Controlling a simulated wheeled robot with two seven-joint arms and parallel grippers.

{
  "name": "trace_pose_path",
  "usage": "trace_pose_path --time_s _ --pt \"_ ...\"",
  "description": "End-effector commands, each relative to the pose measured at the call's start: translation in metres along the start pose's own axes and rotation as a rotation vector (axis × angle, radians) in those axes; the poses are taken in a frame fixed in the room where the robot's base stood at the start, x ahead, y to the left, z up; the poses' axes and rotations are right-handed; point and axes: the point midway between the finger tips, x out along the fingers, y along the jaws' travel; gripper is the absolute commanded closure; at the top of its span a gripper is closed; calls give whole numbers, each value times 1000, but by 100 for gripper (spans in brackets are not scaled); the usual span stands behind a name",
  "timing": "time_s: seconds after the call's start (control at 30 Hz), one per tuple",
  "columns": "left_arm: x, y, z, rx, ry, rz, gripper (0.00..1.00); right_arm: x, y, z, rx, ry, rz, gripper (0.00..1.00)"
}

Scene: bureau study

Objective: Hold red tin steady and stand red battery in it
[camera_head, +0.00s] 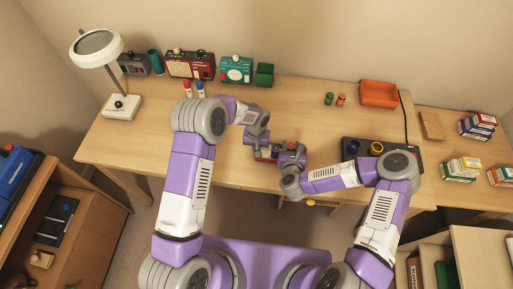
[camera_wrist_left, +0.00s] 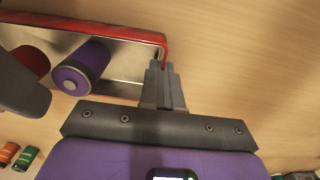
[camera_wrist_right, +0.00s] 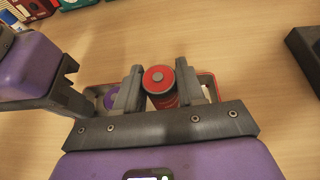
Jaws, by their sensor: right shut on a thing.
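The red tin (camera_wrist_left: 110,28) is an open tray with a red rim; it is partly hidden between my grippers in the head view (camera_head: 264,155). A purple battery (camera_wrist_left: 82,65) is in the tin and also shows in the right wrist view (camera_wrist_right: 112,98). My left gripper (camera_wrist_left: 164,72) has its fingers close together on the tin's rim at a corner. My right gripper (camera_wrist_right: 160,85) is shut on the red battery (camera_wrist_right: 160,78), held end-up between its fingers at the tin. The battery's lower end is hidden, so I cannot tell whether it touches the tin floor.
A green battery (camera_head: 328,98) and an orange battery (camera_head: 341,100) stand behind, near an orange bin (camera_head: 379,94). A lamp (camera_head: 121,105) and radios (camera_head: 190,65) line the back left. The desk's middle back is clear.

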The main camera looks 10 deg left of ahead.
Motion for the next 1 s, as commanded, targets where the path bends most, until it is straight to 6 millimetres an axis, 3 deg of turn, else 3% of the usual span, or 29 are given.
trace_pose_path --time_s 0.63,0.67,0.7,0.83,1.0 --pt "0 0 0 0 1 0 100 10 0 -24 1 0 -1 95" --pt "0 0 0 0 1 0 100 10 0 -24 0 -1 -1 60" --pt "0 0 0 0 1 0 100 10 0 -24 0 -2 -1 54" --pt "0 0 0 0 1 0 100 10 0 -24 0 -1 0 34" --pt "0 0 0 0 1 0 100 10 0 -24 0 -1 0 32"
